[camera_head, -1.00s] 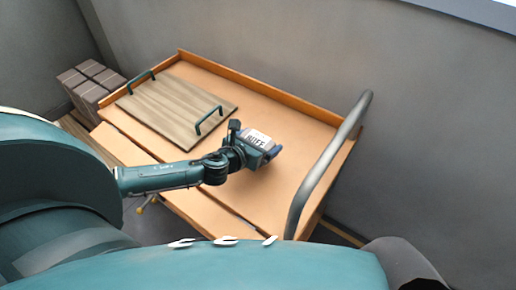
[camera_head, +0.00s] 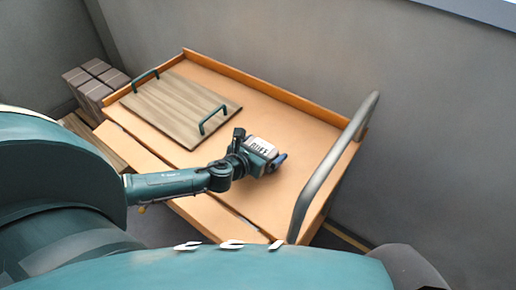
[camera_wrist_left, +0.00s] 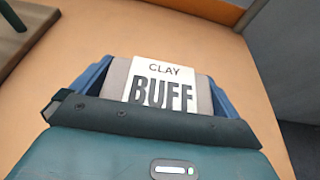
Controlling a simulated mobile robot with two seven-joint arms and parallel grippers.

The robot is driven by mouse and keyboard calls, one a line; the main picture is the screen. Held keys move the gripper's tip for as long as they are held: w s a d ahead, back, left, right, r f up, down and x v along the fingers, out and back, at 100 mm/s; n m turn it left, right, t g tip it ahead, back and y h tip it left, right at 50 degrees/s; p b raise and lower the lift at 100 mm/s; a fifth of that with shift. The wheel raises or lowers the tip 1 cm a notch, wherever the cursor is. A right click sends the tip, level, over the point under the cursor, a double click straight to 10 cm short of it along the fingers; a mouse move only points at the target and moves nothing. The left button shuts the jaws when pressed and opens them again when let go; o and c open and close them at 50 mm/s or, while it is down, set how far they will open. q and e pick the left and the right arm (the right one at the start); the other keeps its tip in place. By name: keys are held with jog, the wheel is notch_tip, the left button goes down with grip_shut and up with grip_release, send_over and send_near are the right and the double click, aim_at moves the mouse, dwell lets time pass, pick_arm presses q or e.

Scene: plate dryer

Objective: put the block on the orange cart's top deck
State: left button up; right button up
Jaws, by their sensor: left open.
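The grey block (camera_wrist_left: 203,92), with a white label reading CLAY BUFF, is between the blue fingers of my left gripper (camera_wrist_left: 158,88) in the left wrist view. The fingers are open, one on each side of it. In the head view the block (camera_head: 262,147) and left gripper (camera_head: 272,160) are over the right half of the orange cart's top deck (camera_head: 290,115). The block's underside is hidden, so I cannot tell whether it touches the deck. My right gripper is not in view.
A wooden board (camera_head: 175,108) with two dark green handles lies on the deck's left half. A grey tubular handle (camera_head: 330,170) rises at the cart's right end. Several grey-brown blocks (camera_head: 95,82) are stacked left of the cart. Bare deck surrounds the gripper.

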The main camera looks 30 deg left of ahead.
pick_arm(q)
jog(key=v, duration=1)
jog(key=shift+s+a, duration=0.1)
jog(key=shift+s, duration=0.2)
jog(key=shift+v, duration=0.75)
jog(key=shift+r, duration=0.1)
